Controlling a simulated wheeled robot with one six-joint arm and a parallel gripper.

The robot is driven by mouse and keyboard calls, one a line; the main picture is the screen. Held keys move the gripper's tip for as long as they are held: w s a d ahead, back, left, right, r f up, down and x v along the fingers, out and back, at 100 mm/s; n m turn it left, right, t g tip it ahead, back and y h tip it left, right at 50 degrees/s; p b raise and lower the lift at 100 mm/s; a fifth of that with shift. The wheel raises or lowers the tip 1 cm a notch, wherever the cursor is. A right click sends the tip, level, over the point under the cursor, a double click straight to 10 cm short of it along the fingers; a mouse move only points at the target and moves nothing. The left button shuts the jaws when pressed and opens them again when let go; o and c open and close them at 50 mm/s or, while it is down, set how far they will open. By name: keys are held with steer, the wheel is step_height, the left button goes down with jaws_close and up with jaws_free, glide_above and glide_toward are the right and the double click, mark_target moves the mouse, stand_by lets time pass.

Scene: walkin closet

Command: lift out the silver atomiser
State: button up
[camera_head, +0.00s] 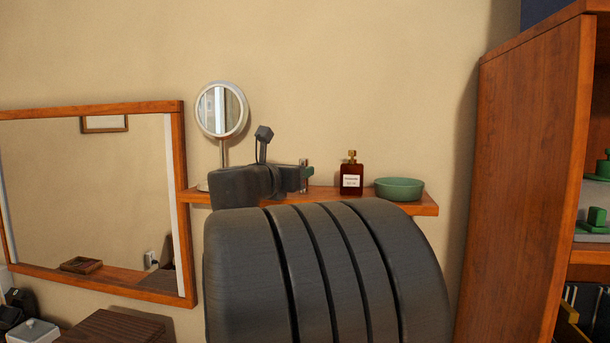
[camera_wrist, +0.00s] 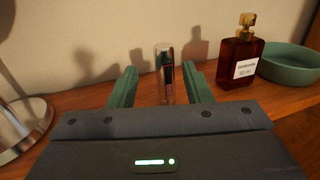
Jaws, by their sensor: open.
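The silver atomiser (camera_wrist: 164,74), a slim shiny upright cylinder with dark and pinkish reflections, stands on the wooden shelf near the wall. My gripper (camera_wrist: 159,69) is open, with its two green fingers pointing toward the atomiser, one to each side of it in the wrist view. A gap shows on both sides; I cannot tell how far the fingertips reach along its depth. Its lower end is partly hidden by my gripper body. In the head view only a small part of the atomiser (camera_head: 304,172) shows beside my dark gripper, and my arm hides much of the shelf front.
A dark red bottle (camera_wrist: 241,56) with a gold cap and white label stands just right of the atomiser. A green bowl (camera_wrist: 288,64) is beyond it. A round mirror (camera_head: 221,110) on a stand is at the shelf's left end. The wall is close behind the shelf (camera_head: 425,205).

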steer(key=shift+d+r+p+x, duration=0.15)
steer(key=shift+p+x, duration=0.25)
steer(key=shift+x, duration=1.05)
steer(key=shift+d+r+p+x, duration=0.1)
steer(key=shift+p+x, duration=0.3)
steer(key=shift+x, duration=1)
steer(key=shift+s, duration=0.15)
jaws_close()
